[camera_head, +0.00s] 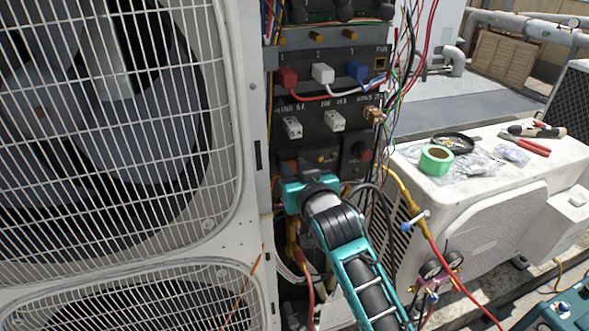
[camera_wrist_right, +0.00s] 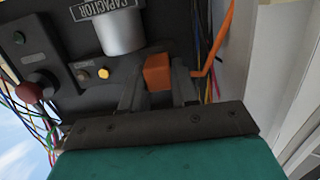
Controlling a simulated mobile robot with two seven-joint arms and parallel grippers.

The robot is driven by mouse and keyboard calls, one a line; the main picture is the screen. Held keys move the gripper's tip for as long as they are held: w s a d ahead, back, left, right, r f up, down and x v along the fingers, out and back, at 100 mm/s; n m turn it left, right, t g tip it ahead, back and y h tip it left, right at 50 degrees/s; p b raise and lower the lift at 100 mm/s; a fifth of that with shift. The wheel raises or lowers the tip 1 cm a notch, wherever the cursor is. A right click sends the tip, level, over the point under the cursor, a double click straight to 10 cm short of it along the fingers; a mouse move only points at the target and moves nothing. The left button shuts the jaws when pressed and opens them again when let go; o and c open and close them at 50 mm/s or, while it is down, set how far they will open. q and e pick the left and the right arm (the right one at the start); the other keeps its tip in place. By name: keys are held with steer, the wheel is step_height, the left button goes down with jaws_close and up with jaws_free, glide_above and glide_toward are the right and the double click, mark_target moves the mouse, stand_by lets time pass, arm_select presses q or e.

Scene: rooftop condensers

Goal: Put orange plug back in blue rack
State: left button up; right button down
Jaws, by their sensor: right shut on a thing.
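My right gripper (camera_head: 306,168) is low at the open electrical panel, left of the red knob. In the right wrist view its two dark fingers (camera_wrist_right: 158,84) are shut on the orange plug (camera_wrist_right: 157,71), a small block gripped from both sides. I cannot make out a blue rack for certain. A blue connector (camera_head: 357,70) sits in the upper panel row. My left gripper is out of view.
A red knob (camera_wrist_right: 28,92) and a grey capacitor (camera_wrist_right: 120,32) are close to the fingers. Loose wires (camera_head: 397,110) hang right of the panel. The fan grille (camera_head: 120,130) stands left. A white unit (camera_head: 490,185) with tape and tools stands right. A teal case (camera_head: 570,308) is lower right.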

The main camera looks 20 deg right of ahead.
steer(key=shift+s, duration=0.15)
stand_by(0.3)
steer(key=shift+s+p, duration=1.15)
steer(key=shift+s, duration=0.65)
steer(key=shift+s+a+f, duration=0.1)
